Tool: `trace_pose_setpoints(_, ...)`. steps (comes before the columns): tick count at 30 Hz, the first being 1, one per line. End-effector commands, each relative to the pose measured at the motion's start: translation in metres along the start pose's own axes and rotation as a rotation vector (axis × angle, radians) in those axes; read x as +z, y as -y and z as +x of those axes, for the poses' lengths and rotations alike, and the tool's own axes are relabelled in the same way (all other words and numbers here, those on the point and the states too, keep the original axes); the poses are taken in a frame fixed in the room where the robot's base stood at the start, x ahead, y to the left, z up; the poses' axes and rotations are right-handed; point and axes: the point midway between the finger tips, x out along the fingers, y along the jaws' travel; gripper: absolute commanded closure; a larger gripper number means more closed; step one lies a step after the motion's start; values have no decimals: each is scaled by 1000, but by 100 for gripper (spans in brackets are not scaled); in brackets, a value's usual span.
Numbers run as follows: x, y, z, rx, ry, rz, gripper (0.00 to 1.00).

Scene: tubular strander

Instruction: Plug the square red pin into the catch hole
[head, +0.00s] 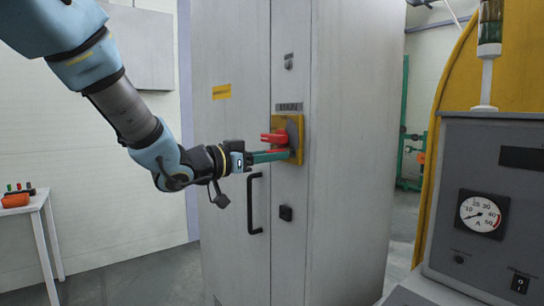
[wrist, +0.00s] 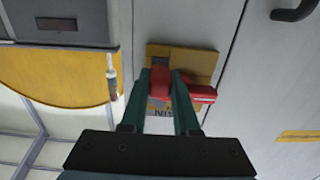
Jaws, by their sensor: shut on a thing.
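A yellow plate (head: 297,124) is mounted on the grey cabinet; it also shows in the wrist view (wrist: 206,62). A red handle (head: 272,137) sticks out from the plate, and in the wrist view (wrist: 203,93) it lies beside the right finger. My gripper (head: 287,154) is level at the plate, just below the handle. In the wrist view its green fingers (wrist: 160,77) are shut on the square red pin (wrist: 159,84). A dark patch on the plate (wrist: 160,61) shows just past the pin; I cannot tell whether it is the catch hole or how deep the pin sits.
A black door handle (head: 252,204) is below my gripper. A grey console (head: 490,160) with a dial stands at the right. A white table (head: 25,207) with an orange item is at the far left. Floor left of the cabinet is clear.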

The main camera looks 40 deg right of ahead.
Motion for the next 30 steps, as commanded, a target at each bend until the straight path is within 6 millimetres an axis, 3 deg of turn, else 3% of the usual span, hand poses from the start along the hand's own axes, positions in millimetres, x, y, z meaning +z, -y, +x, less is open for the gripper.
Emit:
trace_pose_setpoints(25,0,0,20,1,-1,0,100)
trace_pose_setpoints(26,0,0,20,0,-1,0,69)
trace_pose_setpoints(30,0,0,20,0,0,0,53)
